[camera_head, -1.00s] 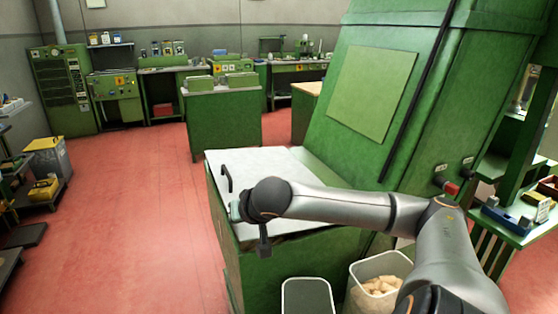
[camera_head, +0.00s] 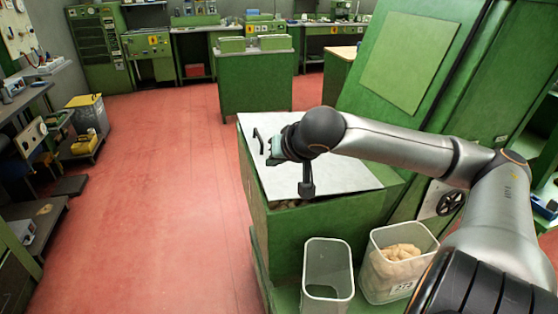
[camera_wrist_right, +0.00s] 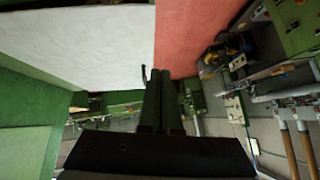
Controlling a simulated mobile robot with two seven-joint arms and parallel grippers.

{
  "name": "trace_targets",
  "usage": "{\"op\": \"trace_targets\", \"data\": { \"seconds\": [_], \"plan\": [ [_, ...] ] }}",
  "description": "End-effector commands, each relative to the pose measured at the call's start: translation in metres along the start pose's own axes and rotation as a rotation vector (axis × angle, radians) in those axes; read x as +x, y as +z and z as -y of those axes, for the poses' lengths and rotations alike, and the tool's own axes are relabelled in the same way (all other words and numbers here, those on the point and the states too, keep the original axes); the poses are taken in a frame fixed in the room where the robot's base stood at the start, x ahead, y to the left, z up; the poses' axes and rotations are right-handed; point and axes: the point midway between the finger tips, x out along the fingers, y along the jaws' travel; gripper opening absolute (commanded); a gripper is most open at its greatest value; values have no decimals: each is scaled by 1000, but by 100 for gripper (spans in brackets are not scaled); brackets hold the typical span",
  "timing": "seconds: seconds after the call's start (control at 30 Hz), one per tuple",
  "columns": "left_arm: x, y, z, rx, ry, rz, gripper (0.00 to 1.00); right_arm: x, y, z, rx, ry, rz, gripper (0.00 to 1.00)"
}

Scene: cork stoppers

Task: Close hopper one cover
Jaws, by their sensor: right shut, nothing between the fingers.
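The hopper cover (camera_head: 345,170) is a pale grey-white panel on top of the green hopper (camera_head: 303,238). It has a black bar handle (camera_head: 258,140) near its left edge. A gap shows under its front edge, with cork-coloured stoppers (camera_head: 290,205) visible inside. My right gripper (camera_head: 274,150) is shut and empty, just right of the handle in the head view; contact cannot be told. In the right wrist view the closed fingers (camera_wrist_right: 159,75) point toward the cover (camera_wrist_right: 95,45), with the handle (camera_wrist_right: 143,76) beside their tips. My left gripper is out of view.
An empty clear bin (camera_head: 327,268) and a bin of corks (camera_head: 398,260) stand in front of the hopper. The tall sloping green machine (camera_head: 400,75) rises behind right. Red floor (camera_head: 170,190) is open to the left. Green benches line the back wall.

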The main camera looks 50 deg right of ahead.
Motion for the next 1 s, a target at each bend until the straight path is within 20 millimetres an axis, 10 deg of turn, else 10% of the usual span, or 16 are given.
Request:
{"op": "trace_targets", "data": {
  "seconds": [0.43,1.0],
  "plan": [
    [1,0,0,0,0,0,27,-31,0,3,1,-13,-6,0],
    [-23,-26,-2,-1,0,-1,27,12,-10,8,0,-176,-336,0]
  ]
}}
